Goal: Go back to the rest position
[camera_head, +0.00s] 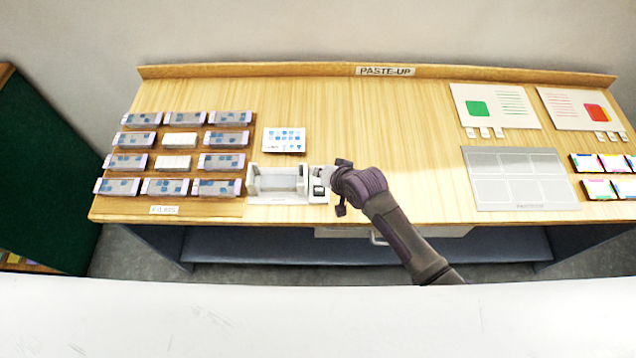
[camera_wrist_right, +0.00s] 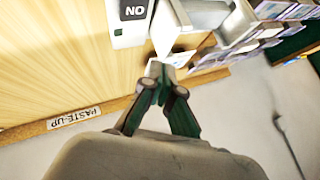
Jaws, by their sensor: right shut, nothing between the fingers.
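My right gripper (camera_head: 332,180) is over the front edge of the table, at the right end of a white device (camera_head: 278,198) with a grey cradle. Its arm comes in from the lower right. In the right wrist view the gripper (camera_wrist_right: 160,72) is shut, with its fingers together and nothing between them. The fingertips are close to the device's white body; I cannot tell whether they touch it. A black label reading "NO" (camera_wrist_right: 132,10) shows on the device there. My left gripper is not in view.
Rows of film boxes (camera_head: 228,139) stand at the left of the wooden table (camera_head: 400,120). A card (camera_head: 284,140) lies behind the device. A grey layout board (camera_head: 518,178), printed sheets (camera_head: 495,105) and small coloured blocks (camera_head: 600,189) are at the right. The table's middle is clear.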

